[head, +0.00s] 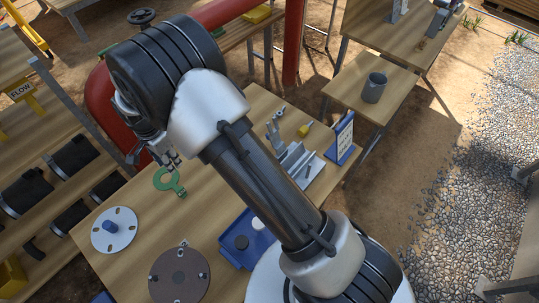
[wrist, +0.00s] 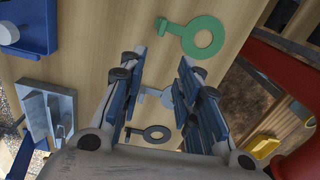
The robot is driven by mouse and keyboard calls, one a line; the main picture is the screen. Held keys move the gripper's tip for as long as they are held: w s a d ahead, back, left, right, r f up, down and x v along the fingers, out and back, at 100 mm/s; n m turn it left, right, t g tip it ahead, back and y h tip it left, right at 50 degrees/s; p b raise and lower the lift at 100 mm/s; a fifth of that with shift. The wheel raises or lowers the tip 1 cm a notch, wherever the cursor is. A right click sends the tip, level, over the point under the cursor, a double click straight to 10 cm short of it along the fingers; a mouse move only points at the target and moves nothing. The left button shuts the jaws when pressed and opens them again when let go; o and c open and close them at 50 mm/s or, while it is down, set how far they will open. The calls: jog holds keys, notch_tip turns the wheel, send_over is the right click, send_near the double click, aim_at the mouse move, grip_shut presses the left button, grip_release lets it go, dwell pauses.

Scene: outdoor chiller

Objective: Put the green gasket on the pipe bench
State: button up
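The green gasket (head: 162,185) is a flat ring with a tab, lying on the wooden table near its left edge. In the wrist view the green gasket (wrist: 188,35) lies beyond the fingertips, towards the right finger. My gripper (head: 164,156) is just behind and above it in the head view, apart from it. In the wrist view my gripper (wrist: 160,58) is open, with nothing held between its fingers. A wooden bench (head: 232,42) stands behind the red pipe; I cannot tell for certain that it is the pipe bench.
A dark ring-ended piece (wrist: 135,131) shows between my fingers in the wrist view. On the table are a white disc (head: 103,240), a brown disc (head: 165,282), a blue tray (head: 258,243) and a metal fixture (head: 303,168). A red pipe (head: 294,45) rises behind. A grey mug (head: 374,90) stands right.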

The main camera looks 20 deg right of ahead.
jog(key=s+d+r+n+t, duration=0.1)
jog(key=s+d+r+n, duration=0.15)
jog(key=d+r, duration=0.35)
jog(key=s+d+r+n, duration=0.1)
jog(key=s+d+r, duration=0.2)
jog(key=r, duration=0.6)
jog(key=s+d+r+n+t, duration=0.1)
jog(key=s+d+r+n, duration=0.15)
jog(key=d+r, duration=0.35)
jog(key=s+d+r+n+t, duration=0.1)
jog(key=s+d+r+n, duration=0.2)
jog(key=s, duration=0.7)
jog(key=s+d+r+n+t, duration=0.1)
jog(key=s+d, duration=0.4)
jog(key=s, duration=0.5)
notch_tip(320, 180, up, 2)
jog(key=shift+s+d+r+n, duration=0.15)
jog(key=shift+s+r+n, duration=0.2)
jog(key=shift+n, duration=0.55)
